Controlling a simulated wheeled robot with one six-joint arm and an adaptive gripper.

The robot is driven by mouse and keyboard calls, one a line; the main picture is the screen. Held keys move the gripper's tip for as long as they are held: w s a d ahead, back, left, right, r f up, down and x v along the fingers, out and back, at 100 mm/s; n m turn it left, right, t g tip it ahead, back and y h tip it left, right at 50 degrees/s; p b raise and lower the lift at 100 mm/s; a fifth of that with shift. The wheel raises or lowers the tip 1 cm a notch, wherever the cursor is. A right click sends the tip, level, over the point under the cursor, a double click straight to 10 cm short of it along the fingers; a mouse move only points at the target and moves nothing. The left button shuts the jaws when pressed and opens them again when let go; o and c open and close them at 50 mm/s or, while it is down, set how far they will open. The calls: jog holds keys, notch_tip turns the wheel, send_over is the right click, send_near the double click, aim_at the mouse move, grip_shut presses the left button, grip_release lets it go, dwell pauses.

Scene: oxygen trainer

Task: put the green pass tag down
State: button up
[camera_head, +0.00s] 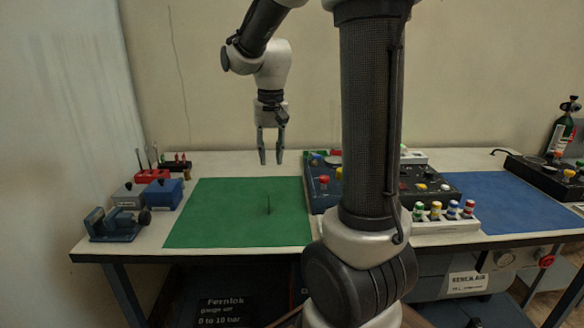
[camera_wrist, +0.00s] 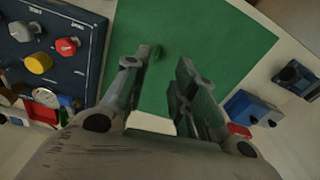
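My gripper (camera_head: 270,160) hangs pointing down above the green mat (camera_head: 215,215), its two fingers apart with a gap between them. In the wrist view the gripper (camera_wrist: 160,65) is also open and I see nothing held between the fingers. A small dark green piece (camera_wrist: 156,53) shows near the left fingertip in the wrist view. It may be the green pass tag, but it is too small and too close in colour to the mat to be sure.
A dark panel with coloured knobs (camera_head: 322,188) borders the mat on the right. A blue box (camera_head: 163,194), a grey box (camera_head: 130,196) and a vise (camera_head: 115,225) stand on the left. A blue mat (camera_head: 500,203) lies farther right. Most of the green mat is clear.

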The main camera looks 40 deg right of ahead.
jog(key=s+a+r+n+t, duration=0.1)
jog(key=s+r+n, duration=0.1)
jog(key=s, duration=0.7)
jog(key=s+a+r+n+t, duration=0.2)
jog(key=s+n, duration=0.1)
jog(key=s, duration=0.7)
jog(key=shift+s+a+n+t, duration=0.15)
jog(key=shift+a+n+t, duration=0.1)
jog(key=shift+n+t, duration=0.05)
jog(key=shift+r, duration=0.1)
